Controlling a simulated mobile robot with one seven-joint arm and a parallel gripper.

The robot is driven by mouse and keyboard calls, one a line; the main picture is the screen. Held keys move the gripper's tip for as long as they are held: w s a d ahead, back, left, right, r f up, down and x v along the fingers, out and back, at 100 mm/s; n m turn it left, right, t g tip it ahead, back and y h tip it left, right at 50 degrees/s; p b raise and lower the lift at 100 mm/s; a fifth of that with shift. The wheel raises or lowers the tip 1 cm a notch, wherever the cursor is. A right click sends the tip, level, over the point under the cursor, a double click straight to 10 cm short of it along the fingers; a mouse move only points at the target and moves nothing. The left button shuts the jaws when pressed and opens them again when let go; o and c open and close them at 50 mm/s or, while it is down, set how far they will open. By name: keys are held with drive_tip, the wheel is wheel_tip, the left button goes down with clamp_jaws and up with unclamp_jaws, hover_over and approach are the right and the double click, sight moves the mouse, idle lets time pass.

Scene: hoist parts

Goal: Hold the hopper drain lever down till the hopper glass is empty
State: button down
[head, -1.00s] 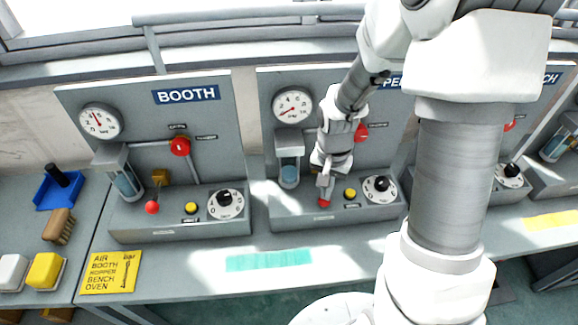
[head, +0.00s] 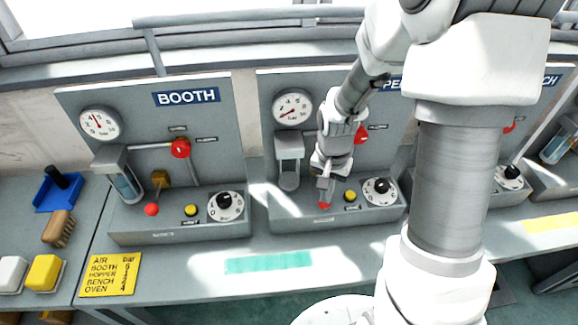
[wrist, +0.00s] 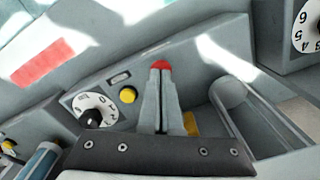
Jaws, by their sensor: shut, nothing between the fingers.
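The middle panel's sign is mostly hidden behind my arm. Its drain lever has a red knob (head: 325,205) low at the front of the base box. My gripper (head: 325,193) is shut, with its fingertips at the knob from above; the knob also shows just past the fingertips in the wrist view (wrist: 160,65). The fingers hide most of the lever, and the contact itself is hard to see. The hopper glass (head: 289,180) looks grey and clear, with no blue visible. In the wrist view the glass (wrist: 230,92) also shows no blue.
A yellow button (head: 350,195) and a dial (head: 380,190) sit right of the lever. A red valve handle (head: 361,134) is above, partly behind my arm. The booth panel (head: 75,110) stands to the left, its glass (head: 127,185) holding blue liquid.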

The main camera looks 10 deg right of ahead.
wheel_tip(320, 180, up, 7)
drive_tip(key=p, duration=0.5)
idle(0.4)
drive_tip(key=s+r+p, duration=0.2)
drive_tip(key=s+r, duration=0.1)
drive_tip(key=s, duration=0.7)
idle(1.5)
